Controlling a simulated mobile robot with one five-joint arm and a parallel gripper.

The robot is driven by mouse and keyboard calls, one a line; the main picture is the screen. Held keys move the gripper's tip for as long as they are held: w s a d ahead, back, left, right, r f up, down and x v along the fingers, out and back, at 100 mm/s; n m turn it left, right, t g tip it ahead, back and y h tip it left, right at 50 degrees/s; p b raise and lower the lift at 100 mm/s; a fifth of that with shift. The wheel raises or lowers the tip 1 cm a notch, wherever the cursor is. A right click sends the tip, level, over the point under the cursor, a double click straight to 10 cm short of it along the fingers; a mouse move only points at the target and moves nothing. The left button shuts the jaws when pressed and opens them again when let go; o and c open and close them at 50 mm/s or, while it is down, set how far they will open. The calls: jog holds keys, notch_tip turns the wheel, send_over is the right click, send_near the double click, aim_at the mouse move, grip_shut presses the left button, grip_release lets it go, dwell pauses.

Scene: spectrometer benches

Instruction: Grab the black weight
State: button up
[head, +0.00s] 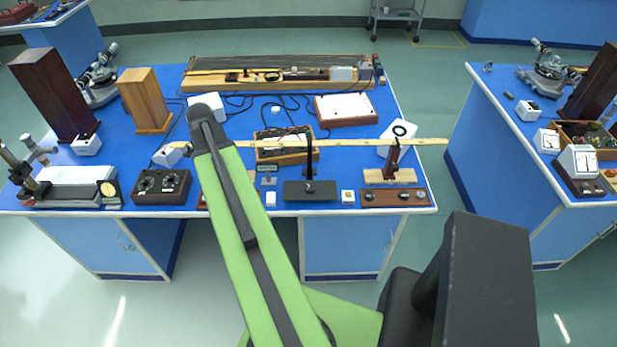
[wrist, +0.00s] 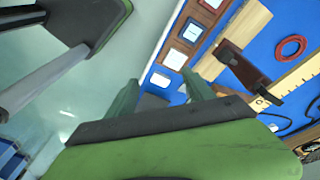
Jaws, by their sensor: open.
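I cannot clearly pick out the black weight. A small dark piece (head: 508,95) lies on the right bench in the head view, too small to identify. A flat black block with an upright rod (head: 310,191) stands at the front of the left bench; it looks like a stand base. In the head view my green arm reaches up over the left bench, and the gripper cannot be made out there.
The left bench (head: 218,203) is crowded. A long ruler (head: 430,141) crosses it, with a black dial box (head: 161,187) and wooden blocks (head: 147,101). The wrist view shows a red ring (wrist: 291,47) and a wooden stand (wrist: 240,66). Floor separates the two benches.

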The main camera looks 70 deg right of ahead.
jog(key=s+d+r+m+g+p, duration=0.1)
jog(key=s+d+r+m+p, duration=0.3)
jog(key=s+d+m, duration=0.85)
jog(key=n+b, duration=0.2)
jog(key=b, duration=1.1)
send_over(310, 187)
jog(key=w, duration=0.1)
jog(key=f, duration=1.1)
jog(key=shift+w+a, duration=0.1)
jog(key=shift+a, duration=0.2)
jog(key=b+x, duration=0.5)
jog(key=shift+w+d+f, duration=0.15)
jog(key=shift+w+f, duration=0.05)
jog(key=shift+f, duration=0.05)
jog(key=shift+r, duration=0.2)
jog(key=shift+c, duration=0.2)
grip_shut()
